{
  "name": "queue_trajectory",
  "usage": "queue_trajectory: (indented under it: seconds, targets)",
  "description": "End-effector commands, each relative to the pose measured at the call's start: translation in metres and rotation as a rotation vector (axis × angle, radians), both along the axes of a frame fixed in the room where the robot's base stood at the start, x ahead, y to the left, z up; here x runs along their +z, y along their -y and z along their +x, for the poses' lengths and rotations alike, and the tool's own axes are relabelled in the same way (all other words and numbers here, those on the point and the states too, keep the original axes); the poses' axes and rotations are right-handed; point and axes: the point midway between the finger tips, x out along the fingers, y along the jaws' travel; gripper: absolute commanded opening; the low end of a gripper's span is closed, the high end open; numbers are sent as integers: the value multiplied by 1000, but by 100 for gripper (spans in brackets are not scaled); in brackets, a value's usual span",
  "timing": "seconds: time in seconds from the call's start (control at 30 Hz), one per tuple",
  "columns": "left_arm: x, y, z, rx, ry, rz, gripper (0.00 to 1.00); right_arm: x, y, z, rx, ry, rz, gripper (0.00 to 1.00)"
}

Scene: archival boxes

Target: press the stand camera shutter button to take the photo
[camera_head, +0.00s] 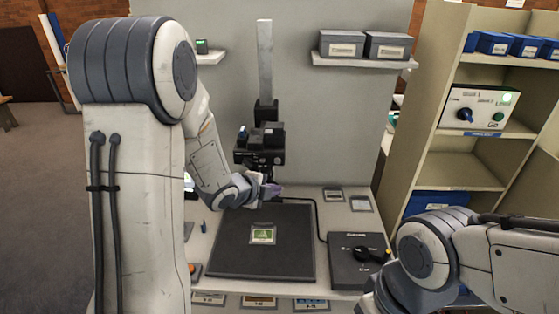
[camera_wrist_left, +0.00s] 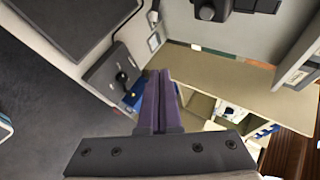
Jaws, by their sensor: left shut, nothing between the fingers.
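The stand camera (camera_head: 262,147) is a black body on a grey upright column (camera_head: 265,60), above a dark copy board (camera_head: 230,262). A small green picture card (camera_head: 263,235) lies on the board. My left gripper (camera_head: 272,190) is just below the camera, its purple fingers shut and empty; no contact with the camera can be made out. The closed fingers (camera_wrist_left: 162,72) also show in the left wrist view, with a black device (camera_wrist_left: 212,9) at the top. I cannot tell which part is the shutter button. My right arm enters at lower right, its fingertips out of view.
A dark control box (camera_head: 355,262) with a knob stands right of the board. An orange button (camera_head: 192,268) is at the table's left. Grey boxes (camera_head: 342,46) sit on a wall shelf. A beige shelving unit (camera_head: 440,110) at right holds a switch panel (camera_head: 479,108) with a lit green lamp.

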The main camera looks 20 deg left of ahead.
Motion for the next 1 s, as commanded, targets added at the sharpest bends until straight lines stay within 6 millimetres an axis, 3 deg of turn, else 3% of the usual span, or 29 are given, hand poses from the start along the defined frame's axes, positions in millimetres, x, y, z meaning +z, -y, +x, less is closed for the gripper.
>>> queue_trajectory:
  seconds: [0.13, 0.63, 1.0]
  targets:
    - [0, -12, 3, -53, 64, 20, 0, 1, 0, 0, 0, 0, 0, 50]
    - [2, -13, 9, -65, 76, 24, 0, 4, 0, 0, 0, 0, 0, 50]
    - [4, -27, 56, -64, 75, 22, 0, 25, 0, 0, 0, 0, 0, 50]
